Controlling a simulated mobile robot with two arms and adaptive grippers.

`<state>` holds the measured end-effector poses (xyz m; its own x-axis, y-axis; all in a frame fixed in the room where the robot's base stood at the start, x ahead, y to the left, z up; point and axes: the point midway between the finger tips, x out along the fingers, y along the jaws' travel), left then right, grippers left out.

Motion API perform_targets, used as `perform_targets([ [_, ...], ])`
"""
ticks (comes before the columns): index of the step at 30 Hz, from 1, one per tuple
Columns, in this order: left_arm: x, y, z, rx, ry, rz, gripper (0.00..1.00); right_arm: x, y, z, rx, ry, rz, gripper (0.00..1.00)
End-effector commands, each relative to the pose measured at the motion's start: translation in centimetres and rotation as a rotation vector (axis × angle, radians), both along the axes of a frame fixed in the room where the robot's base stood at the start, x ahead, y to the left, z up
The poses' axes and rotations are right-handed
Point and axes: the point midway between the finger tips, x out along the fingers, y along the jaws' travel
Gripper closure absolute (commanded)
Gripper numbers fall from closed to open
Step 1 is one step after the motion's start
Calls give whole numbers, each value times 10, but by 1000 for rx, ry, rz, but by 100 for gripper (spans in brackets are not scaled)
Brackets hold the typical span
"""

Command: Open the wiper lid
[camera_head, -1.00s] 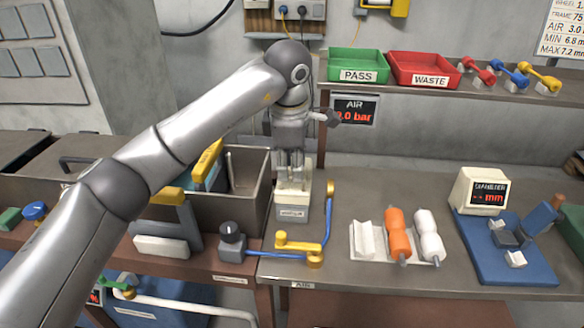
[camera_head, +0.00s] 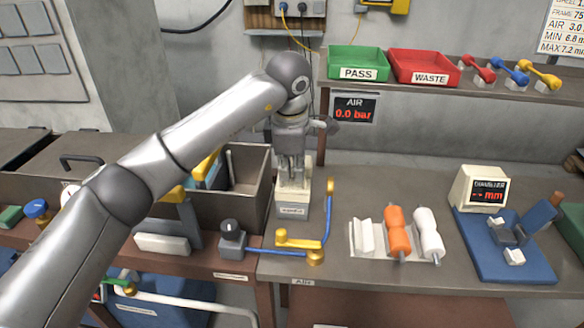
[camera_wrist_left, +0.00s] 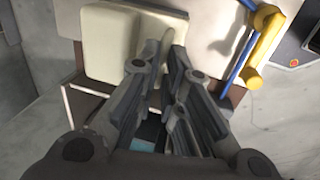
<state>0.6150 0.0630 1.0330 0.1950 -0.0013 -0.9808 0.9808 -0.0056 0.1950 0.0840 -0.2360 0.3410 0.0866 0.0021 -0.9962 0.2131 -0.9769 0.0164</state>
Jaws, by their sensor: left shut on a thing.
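The wiper box (camera_head: 293,210) is a small cream and grey box on the bench, just right of the deep grey bin. In the left wrist view its cream lid (camera_wrist_left: 105,45) lies below the fingers, with a thin upright tab (camera_wrist_left: 168,32) on it. My left gripper (camera_head: 291,178) points down over the top of the box. In the left wrist view its fingertips (camera_wrist_left: 165,52) are close together at the tab and shut on it. The fingers partly hide the lid, and I cannot tell whether it is raised. My right gripper is not in view.
The deep grey bin (camera_head: 245,195) stands close on the left. A blue pipe with a yellow lever (camera_head: 298,243) runs in front and right of the box. Orange and white spools (camera_head: 398,238) sit on a rack farther right. PASS and WASTE trays are on the shelf behind.

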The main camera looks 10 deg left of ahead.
Motion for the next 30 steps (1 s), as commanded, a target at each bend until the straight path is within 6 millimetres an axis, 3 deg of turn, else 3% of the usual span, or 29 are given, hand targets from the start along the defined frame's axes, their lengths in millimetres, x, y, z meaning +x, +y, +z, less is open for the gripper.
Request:
perform_targets([
  [5, 3, 0, 4, 1, -1, 1, 100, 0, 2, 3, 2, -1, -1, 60],
  [15, 42, 0, 32, 2, -1, 4, 100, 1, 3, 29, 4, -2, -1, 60],
  [21, 53, 0, 31, 3, 2, 3, 100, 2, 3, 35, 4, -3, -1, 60],
  [30, 54, 1, 28, 3, 4, 3, 100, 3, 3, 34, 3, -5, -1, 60],
])
